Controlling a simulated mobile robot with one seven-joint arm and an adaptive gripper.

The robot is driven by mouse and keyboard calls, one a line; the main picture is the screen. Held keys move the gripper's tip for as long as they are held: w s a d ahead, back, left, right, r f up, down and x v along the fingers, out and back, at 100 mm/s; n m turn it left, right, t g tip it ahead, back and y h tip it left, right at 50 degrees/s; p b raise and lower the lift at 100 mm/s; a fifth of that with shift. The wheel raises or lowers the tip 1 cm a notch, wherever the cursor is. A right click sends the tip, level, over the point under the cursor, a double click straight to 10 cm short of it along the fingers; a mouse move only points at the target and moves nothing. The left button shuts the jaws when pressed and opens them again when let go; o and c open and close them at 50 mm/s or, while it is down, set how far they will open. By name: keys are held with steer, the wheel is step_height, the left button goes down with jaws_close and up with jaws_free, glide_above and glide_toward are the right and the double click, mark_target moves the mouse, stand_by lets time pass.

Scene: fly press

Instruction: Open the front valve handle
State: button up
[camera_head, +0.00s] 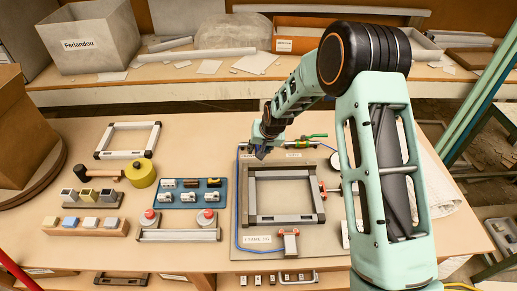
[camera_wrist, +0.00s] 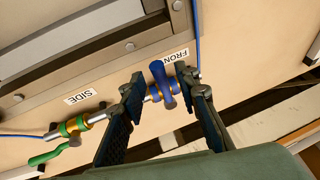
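The front valve has a blue handle (camera_wrist: 163,85) beside the label reading "FRON", its last letter cut off or unclear. The handle lies crosswise to its metal pipe. My gripper (camera_wrist: 159,88) is open, with one dark finger on each side of the blue handle. Gaps seem to show between handle and fingers; I cannot tell whether either touches. In the head view my gripper (camera_head: 262,151) is low at the back edge of the frame fixture and mostly hides the front valve.
A second valve with a green handle (camera_wrist: 45,158) sits by the "SIDE" label (camera_wrist: 80,96), close to my left finger; it also shows in the head view (camera_head: 312,136). A grey square frame (camera_head: 250,205) lies on the fixture board. A blue tray (camera_head: 190,193) stands left.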

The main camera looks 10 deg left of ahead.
steer(key=shift+w+f, duration=0.1)
steer(key=shift+f, duration=0.1)
jaws_close()
stand_by(0.4)
